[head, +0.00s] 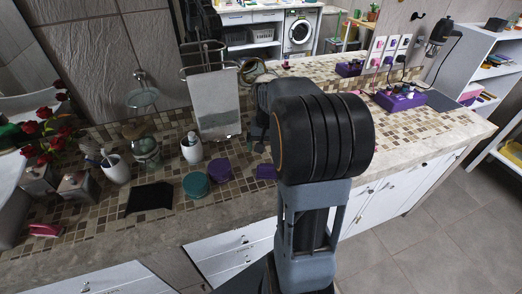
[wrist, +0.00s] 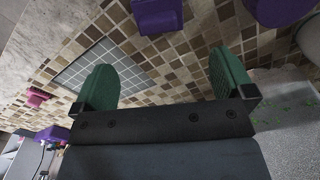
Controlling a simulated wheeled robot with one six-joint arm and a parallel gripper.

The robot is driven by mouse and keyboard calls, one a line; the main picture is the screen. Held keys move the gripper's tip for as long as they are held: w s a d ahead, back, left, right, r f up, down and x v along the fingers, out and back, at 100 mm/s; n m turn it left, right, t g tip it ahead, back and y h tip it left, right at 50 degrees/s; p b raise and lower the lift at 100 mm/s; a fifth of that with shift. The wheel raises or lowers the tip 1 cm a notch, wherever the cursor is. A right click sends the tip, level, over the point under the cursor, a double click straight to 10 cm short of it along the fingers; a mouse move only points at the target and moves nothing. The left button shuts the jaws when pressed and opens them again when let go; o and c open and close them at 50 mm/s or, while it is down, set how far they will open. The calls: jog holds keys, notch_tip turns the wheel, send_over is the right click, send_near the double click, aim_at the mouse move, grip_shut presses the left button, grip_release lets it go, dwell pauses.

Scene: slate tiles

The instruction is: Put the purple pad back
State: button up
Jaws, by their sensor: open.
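A purple block-like piece, which looks like the purple pad (wrist: 157,15), lies on the mosaic counter at the top of the wrist view. In the head view a purple piece (head: 266,172) shows beside my arm, partly hidden by it. My gripper (wrist: 164,82) is open over the counter with its green fingers apart and nothing between them. The pad is beyond the fingertips, not touching them. A flat grey gridded panel (wrist: 108,66) lies on the counter near the left finger. In the head view my arm hides the fingers.
A round purple container (head: 219,169) and a teal one (head: 195,184) stand left of the pad. A black square (head: 150,198), white soap bottle (head: 191,148) and cup (head: 116,169) stand further left. A purple box (head: 400,98) with knobs stands at the right.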

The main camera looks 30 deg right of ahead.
jog(key=s+a+r+n+t, duration=0.2)
jog(key=s+a, duration=0.3)
jog(key=a, duration=0.3)
jog(key=s+a+r+n+t, duration=0.2)
jog(key=s+a+n, duration=0.3)
jog(key=a, duration=0.4)
